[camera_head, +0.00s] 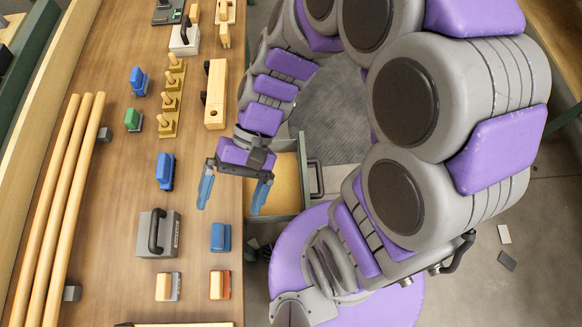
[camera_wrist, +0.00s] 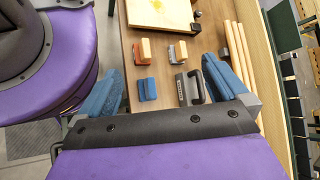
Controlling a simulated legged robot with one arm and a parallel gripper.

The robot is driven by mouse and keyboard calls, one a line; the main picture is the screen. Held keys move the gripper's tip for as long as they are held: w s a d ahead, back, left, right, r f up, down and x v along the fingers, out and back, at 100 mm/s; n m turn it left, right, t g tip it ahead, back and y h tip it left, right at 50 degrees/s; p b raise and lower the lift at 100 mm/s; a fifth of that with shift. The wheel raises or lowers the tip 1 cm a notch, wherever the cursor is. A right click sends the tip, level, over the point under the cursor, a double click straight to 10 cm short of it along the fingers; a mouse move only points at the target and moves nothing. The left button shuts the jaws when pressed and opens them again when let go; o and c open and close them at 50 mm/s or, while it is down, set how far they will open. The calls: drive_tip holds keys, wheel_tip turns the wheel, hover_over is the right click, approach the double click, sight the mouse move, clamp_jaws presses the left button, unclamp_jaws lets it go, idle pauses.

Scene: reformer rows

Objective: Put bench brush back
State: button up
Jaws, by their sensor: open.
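My gripper (camera_head: 234,193) is open and empty, its two blue fingers spread above the right edge of the wooden bench, beside an open drawer. In the wrist view my gripper (camera_wrist: 163,92) has nothing between its fingers. I cannot tell for sure which thing is the bench brush. Brush-like blocks lie at the near end of the bench: a wood-topped block with a grey side (camera_head: 163,287), a wood-topped block with a red side (camera_head: 216,285), and a blue block (camera_head: 220,237). The blue block also shows in the wrist view (camera_wrist: 147,88).
The open drawer (camera_head: 308,205) has a tan floor and looks empty. A grey block with a black handle (camera_head: 170,240) stands on the bench (camera_head: 105,205). Long wooden rods (camera_head: 62,200) lie along the left. Pegs (camera_head: 170,102) and a long wooden block (camera_head: 215,94) are farther up.

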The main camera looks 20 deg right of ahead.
drive_tip(key=s+d+r+t+h, duration=0.1)
drive_tip(key=d+t+h, duration=0.1)
drive_tip(key=d, duration=0.6)
drive_tip(key=s+d+r+t+h, duration=0.2)
drive_tip(key=d+h, duration=0.3)
drive_tip(key=d, duration=0.4)
drive_tip(key=shift+s+d+n+t, duration=0.2)
drive_tip(key=shift+n+t, duration=0.2)
drive_tip(key=shift+t, duration=0.3)
